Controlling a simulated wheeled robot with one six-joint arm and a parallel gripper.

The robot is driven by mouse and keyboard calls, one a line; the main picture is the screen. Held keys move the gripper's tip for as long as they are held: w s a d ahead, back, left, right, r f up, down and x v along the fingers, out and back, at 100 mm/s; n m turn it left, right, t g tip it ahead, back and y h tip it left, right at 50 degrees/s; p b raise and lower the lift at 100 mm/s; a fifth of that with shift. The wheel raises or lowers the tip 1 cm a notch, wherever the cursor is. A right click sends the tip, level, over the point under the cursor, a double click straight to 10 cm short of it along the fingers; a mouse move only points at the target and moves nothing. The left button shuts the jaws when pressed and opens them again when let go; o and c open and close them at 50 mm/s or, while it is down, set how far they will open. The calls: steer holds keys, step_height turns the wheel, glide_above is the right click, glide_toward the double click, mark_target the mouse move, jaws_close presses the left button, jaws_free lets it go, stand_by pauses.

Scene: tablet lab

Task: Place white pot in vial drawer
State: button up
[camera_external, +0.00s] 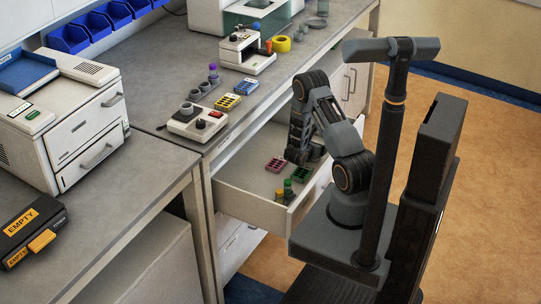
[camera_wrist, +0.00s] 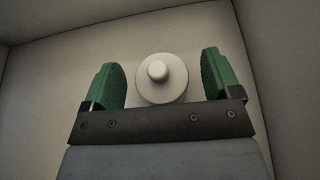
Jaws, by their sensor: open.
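The white pot (camera_wrist: 174,88), round with a small knob on its lid, stands upright on a pale floor in the wrist view. My gripper (camera_wrist: 161,76) is open, with one green finger on each side of the pot and a visible gap to both. In the external view my gripper (camera_external: 296,157) reaches down into the open drawer (camera_external: 244,201), and the pot cannot be made out there. I cannot tell whether this is the vial drawer, but small racks and capped vials lie in it.
In the drawer are a pink rack (camera_external: 275,165), a green rack (camera_external: 300,174) and vials (camera_external: 287,188) near the front. Pale walls (camera_wrist: 28,70) rise close around my gripper. The bench (camera_external: 155,112) above carries instruments, including a small balance-like device (camera_external: 197,122).

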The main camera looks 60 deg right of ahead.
steer(key=shift+r, duration=0.1)
steer(key=shift+a+r, duration=0.1)
steer(key=shift+r, duration=0.1)
steer(key=v, duration=1.1)
steer(key=shift+a+p, duration=0.35)
steer(key=s+a+r+m+g+y, duration=0.1)
steer(key=a+r+m+g+y, duration=0.1)
steer(key=a+r+m, duration=0.4)
steer(key=s+a+r+m+g+y, duration=0.1)
steer(key=s+a+r+m+y, duration=0.1)
steer(key=r+m, duration=0.35)
steer(key=s+a+r+m+t+y, duration=0.1)
steer(key=a+r+m+t+y, duration=0.2)
steer(key=a+r, duration=0.3)
steer(key=s+a+r+m+t+y, duration=0.1)
steer(key=a+r+m+t+y, duration=0.2)
steer(key=a, duration=0.9)
step_height(320, 180, up, 3)
steer(key=y, duration=0.3)
steer(key=shift+s+y, duration=0.2)
steer(key=shift+y, duration=0.1)
steer(key=shift+m, duration=0.25)
